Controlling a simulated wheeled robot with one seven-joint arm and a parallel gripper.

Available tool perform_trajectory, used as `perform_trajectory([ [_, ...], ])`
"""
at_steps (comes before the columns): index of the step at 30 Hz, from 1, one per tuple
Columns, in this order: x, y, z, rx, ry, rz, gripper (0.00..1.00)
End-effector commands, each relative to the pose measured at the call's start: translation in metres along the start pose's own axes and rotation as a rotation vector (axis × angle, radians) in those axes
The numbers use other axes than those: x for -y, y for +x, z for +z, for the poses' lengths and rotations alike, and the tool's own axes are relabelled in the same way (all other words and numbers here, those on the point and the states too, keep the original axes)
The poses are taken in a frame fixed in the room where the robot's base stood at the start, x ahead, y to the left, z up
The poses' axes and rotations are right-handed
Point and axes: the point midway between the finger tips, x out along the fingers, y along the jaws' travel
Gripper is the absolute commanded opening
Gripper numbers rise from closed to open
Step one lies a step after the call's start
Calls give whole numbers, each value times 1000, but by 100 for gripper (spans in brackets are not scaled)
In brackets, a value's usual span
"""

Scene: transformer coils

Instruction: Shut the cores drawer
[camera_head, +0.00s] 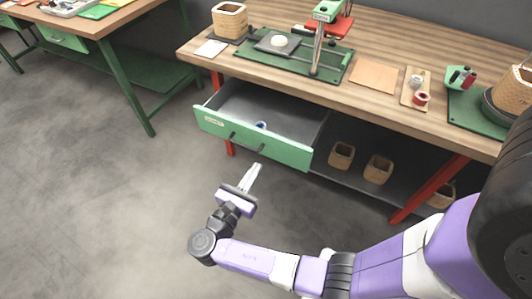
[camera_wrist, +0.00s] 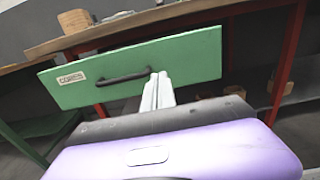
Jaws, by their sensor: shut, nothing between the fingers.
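The cores drawer (camera_head: 252,141) has a green front with a dark bar handle and a small label, and it is pulled well open under the wooden workbench. In the wrist view its green front (camera_wrist: 190,60) faces me, with the "CORES" label at left. My gripper (camera_head: 257,167) is shut and empty, in front of the drawer and below its handle in the head view. In the wrist view the fingertips (camera_wrist: 159,76) overlap the right end of the handle (camera_wrist: 122,78). I cannot tell whether they touch it. A small blue and white item (camera_head: 261,125) lies inside the drawer.
The wooden workbench (camera_head: 390,110) carries a green mat, a press, a basket and small parts. Several baskets (camera_head: 341,155) stand on the lower shelf, right of the drawer. A second green-legged table (camera_head: 110,20) is at the upper left. The floor left of my gripper is clear.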

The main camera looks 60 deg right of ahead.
Motion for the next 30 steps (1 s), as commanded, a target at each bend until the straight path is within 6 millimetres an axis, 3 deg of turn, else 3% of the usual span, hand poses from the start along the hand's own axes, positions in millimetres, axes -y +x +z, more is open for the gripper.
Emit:
perform_trajectory([
  [6,1,42,0,0,0,-4,0],
  [12,0,66,0,-1,1,-2,0],
  [30,0,76,0,-1,1,1,0],
])
